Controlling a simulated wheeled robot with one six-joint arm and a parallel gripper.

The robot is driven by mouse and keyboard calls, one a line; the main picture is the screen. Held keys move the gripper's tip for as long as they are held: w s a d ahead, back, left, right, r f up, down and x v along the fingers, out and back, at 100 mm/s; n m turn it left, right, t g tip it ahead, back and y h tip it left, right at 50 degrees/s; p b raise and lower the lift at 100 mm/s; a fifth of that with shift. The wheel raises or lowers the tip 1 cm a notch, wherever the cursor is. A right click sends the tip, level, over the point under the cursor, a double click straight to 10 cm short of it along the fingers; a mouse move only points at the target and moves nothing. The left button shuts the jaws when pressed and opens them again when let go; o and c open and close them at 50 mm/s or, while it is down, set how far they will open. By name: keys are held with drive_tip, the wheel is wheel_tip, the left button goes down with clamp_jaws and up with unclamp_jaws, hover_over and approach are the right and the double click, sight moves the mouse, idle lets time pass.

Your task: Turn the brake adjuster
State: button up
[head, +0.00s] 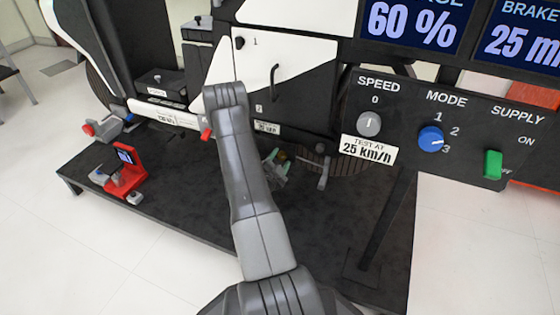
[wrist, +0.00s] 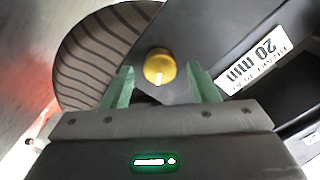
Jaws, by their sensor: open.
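In the wrist view a round yellow knob (wrist: 159,67), which looks like the brake adjuster, sits on a dark panel. It has a lighter ridge across its face. My gripper (wrist: 160,78) is open, with one green finger on each side of the knob in the picture. I cannot tell how far the fingertips are from it. In the head view my gripper (head: 277,165) is small, low under the rig, partly behind my arm, and the knob is hard to make out.
A striped dark wheel (wrist: 95,55) is left of the knob. In the head view a control panel (head: 460,125) with speed, mode and supply controls hangs at the right. A red device (head: 126,170) stands on the dark platform (head: 175,205) at the left.

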drive_tip(key=p+v, duration=0.3)
drive_tip(key=v, duration=1.1)
drive_tip(key=shift+p, duration=0.35)
drive_tip(key=shift+w+d, duration=0.1)
drive_tip(key=shift+w, duration=0.05)
drive_tip(key=b+x, duration=0.3)
drive_tip(key=x, duration=1)
drive_tip(key=shift+w+d+b, duration=0.1)
drive_tip(key=shift+w+b, duration=0.25)
